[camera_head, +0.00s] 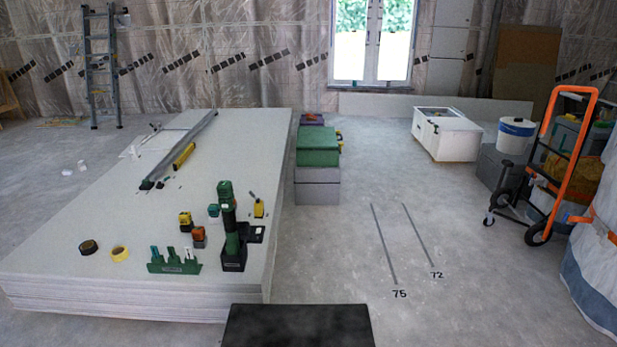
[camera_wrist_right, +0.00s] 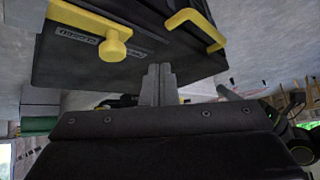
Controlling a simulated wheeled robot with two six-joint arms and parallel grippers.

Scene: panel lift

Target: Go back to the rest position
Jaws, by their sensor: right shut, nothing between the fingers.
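My right gripper (camera_wrist_right: 158,84) shows in the right wrist view. Its two grey fingers are together, with nothing between them. Just beyond the fingertips is a dark flat-faced body (camera_wrist_right: 75,55) with a yellow knob (camera_wrist_right: 114,46) and a yellow handle (camera_wrist_right: 192,22). I cannot tell what it belongs to. I see no firm contact between the fingers and it. Neither gripper shows in the head view, and my left gripper is in no view.
A large stack of white boards (camera_head: 130,225) fills the left, with tools on top. Green and grey cases (camera_head: 317,150) stand beyond it. An orange hand truck (camera_head: 553,135) stands at right. The floor (camera_head: 350,225) between is clear, with marks 75 and 72.

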